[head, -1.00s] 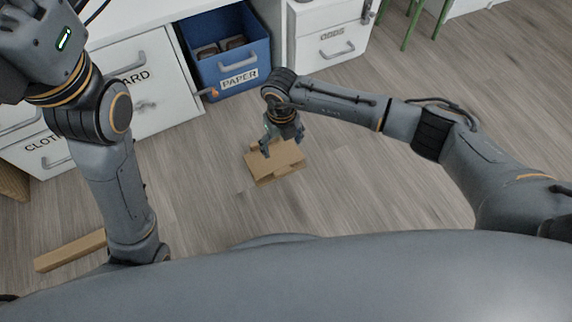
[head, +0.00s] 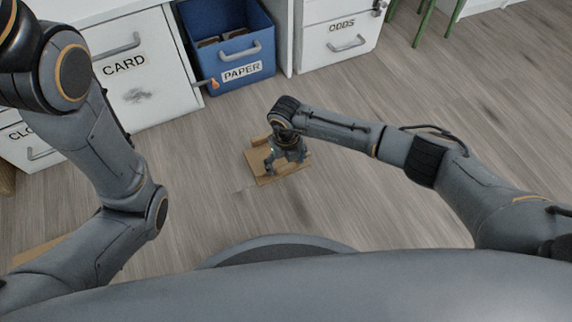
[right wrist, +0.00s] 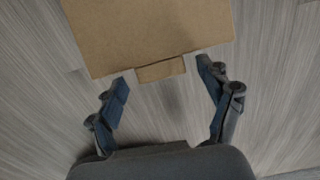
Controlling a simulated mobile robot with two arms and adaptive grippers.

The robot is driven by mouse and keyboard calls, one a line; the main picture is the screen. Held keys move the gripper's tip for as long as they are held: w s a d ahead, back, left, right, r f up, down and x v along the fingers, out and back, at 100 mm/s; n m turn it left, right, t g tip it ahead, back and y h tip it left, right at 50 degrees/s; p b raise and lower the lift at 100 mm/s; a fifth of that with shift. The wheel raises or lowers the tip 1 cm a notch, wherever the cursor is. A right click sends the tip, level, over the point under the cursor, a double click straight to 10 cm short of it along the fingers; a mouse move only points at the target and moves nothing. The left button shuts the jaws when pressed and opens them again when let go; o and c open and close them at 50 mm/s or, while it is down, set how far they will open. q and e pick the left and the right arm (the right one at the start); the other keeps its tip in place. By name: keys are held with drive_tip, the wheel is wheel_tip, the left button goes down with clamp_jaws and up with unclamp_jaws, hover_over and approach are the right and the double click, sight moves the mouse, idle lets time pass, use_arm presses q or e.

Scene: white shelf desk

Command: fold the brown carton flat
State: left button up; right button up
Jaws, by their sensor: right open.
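The brown carton (head: 264,172) lies on the wooden floor in the middle of the head view. It looks low and spread out, with a raised piece at its far left edge. My right gripper (head: 283,166) is over the carton and hides part of it. In the right wrist view, a broad plain carton panel (right wrist: 150,30) fills the top, with a small tab (right wrist: 160,71) on its near edge. The open right fingers (right wrist: 163,80) stand on either side of the tab, with no visible grip. My left gripper is outside the view.
A white CARD drawer (head: 150,75), a blue PAPER bin (head: 232,50) and a white ODDS drawer (head: 340,35) stand behind the carton. A brown strip (head: 38,252) shows at lower left, partly behind my left arm. Floor to the right is clear.

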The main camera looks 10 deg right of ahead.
sight(290, 183)
clamp_jaws()
drive_tip(key=shift+s+d+f, duration=0.1)
drive_tip(key=shift+s+f, duration=0.1)
drive_tip(key=shift+f, duration=0.05)
drive_tip(key=f, duration=0.1)
drive_tip(key=s+f, duration=0.1)
drive_tip(key=f, duration=0.3)
drive_tip(key=shift+s+d+p, duration=0.3)
drive_tip(key=shift+s, duration=0.1)
drive_tip(key=shift+c, duration=1.4)
unclamp_jaws()
drive_tip(key=shift+o, duration=1.4)
drive_tip(key=shift+w+a+r, duration=0.1)
drive_tip(key=shift+w+r, duration=0.05)
